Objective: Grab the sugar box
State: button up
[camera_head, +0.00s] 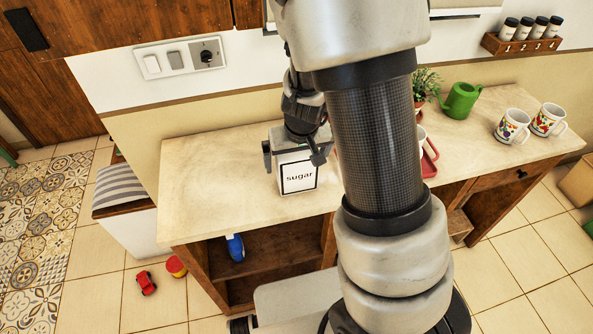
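The sugar box (298,178) is a white box with a black-framed label reading "sugar". It stands upright on the pale wooden counter (215,200), near its front edge. My gripper (294,156) points down over the top of the box, with one dark finger at its left side and the other near its top right. The fingers are apart with the upper part of the box between them. I cannot tell whether they press on it. The gripper covers part of the box's top.
My arm hides the middle of the counter. A red item (430,160), a potted plant (426,84), a green watering can (461,101) and two patterned mugs (512,126) (547,119) stand to the right. A wall rack (520,43) holds spice jars. The counter's left end is clear.

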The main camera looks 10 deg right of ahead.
jog(key=shift+f, duration=0.25)
jog(key=shift+w, duration=0.1)
jog(key=c, duration=1.6)
